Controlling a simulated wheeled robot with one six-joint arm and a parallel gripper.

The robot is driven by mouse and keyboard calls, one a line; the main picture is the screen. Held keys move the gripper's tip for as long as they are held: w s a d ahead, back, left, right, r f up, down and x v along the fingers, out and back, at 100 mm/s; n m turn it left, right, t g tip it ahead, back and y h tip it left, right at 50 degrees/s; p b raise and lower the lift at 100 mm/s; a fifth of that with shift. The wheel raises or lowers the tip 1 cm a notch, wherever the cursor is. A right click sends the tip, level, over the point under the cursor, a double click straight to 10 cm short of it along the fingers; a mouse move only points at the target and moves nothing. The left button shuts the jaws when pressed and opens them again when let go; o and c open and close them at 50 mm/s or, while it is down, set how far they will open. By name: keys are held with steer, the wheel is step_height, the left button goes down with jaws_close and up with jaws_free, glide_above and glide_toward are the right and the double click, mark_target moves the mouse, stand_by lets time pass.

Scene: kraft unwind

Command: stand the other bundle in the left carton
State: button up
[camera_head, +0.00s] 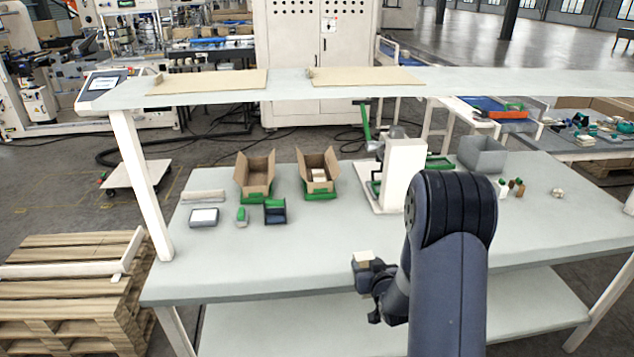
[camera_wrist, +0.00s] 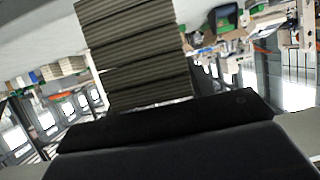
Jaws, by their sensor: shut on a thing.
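My gripper (camera_head: 374,278) is at the front edge of the table, low in front of my arm. It is shut on a bundle (camera_head: 363,257), whose pale top shows above the jaws. In the wrist view the bundle (camera_wrist: 135,50) is a stack of grey-brown folded layers standing out from the dark gripper. The left carton (camera_head: 255,177) is an open brown box on a green base at the back left of the table, and it looks empty. The right carton (camera_head: 318,175) stands beside it on a green base, with a pale bundle (camera_head: 319,176) inside. My gripper is apart from both cartons.
A white press-like device (camera_head: 403,175) with a green lever stands right of the cartons. A dark blue bin (camera_head: 275,212), a small green item (camera_head: 242,217) and a grey scale-like box (camera_head: 204,217) sit before the left carton. An overhead shelf (camera_head: 460,82) spans the back. The front-middle tabletop is clear.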

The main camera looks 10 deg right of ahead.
steer(key=w+a+r, duration=0.2)
steer(key=w+r, duration=0.1)
steer(key=w, duration=0.5)
steer(key=w+a+r, duration=0.2)
steer(key=w+r, duration=0.1)
steer(key=w, duration=0.6)
steer(key=w+a+r, duration=0.2)
steer(key=w+r, duration=0.1)
steer(key=w, duration=0.6)
steer(key=shift+w+m+h, duration=0.25)
steer(key=shift+m+h, duration=0.05)
steer(key=shift+h, duration=0.1)
steer(key=shift+w+r, duration=0.1)
steer(key=shift+w, duration=0.1)
